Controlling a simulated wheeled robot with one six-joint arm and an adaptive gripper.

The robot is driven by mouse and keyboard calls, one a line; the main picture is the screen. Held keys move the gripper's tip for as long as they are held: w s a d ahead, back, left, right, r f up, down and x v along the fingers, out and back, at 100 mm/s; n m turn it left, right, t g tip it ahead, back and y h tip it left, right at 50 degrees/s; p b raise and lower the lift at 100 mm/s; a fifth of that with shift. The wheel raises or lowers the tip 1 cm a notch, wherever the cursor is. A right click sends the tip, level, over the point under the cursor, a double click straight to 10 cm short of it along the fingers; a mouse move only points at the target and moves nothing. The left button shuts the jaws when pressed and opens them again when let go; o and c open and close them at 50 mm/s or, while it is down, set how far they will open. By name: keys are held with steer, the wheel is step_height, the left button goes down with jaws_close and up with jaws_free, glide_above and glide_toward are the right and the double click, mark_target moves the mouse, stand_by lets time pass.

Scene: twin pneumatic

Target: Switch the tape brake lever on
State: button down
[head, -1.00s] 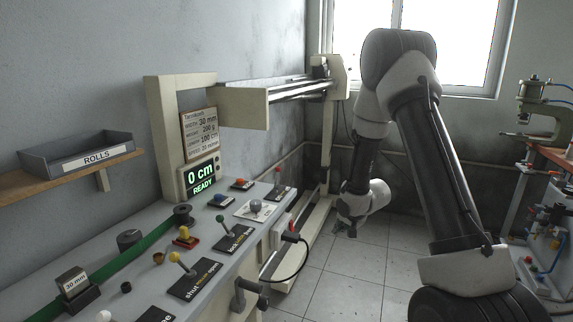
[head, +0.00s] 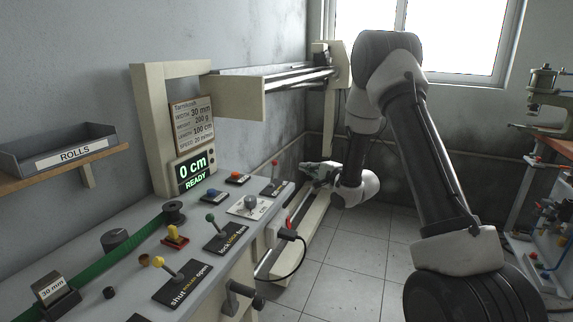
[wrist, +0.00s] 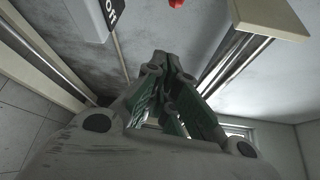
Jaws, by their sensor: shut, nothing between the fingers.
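Several levers with coloured knobs stand on the grey bench top. A red-knobbed lever (head: 275,164) stands at the bench's far end, on a small dark plate. I cannot read which one is labelled tape brake. My gripper (head: 305,168) is shut and empty, pointing left, just right of the red-knobbed lever and apart from it. In the wrist view the closed fingers (wrist: 175,62) show below a red knob (wrist: 176,3) and a plate reading "off" (wrist: 110,12).
A cream frame with a horizontal rail (head: 290,82) spans above the bench's far end. A display (head: 194,172) reads 0 cm READY. A green tape (head: 110,258) runs along the bench. A crank (head: 243,297) and a black cable (head: 300,250) project from the bench's front.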

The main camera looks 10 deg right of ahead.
steer(key=w+a, duration=0.6)
steer(key=a, duration=0.1)
steer(key=shift+w+f, duration=0.1)
steer(key=shift+w, duration=0.05)
stand_by(0.3)
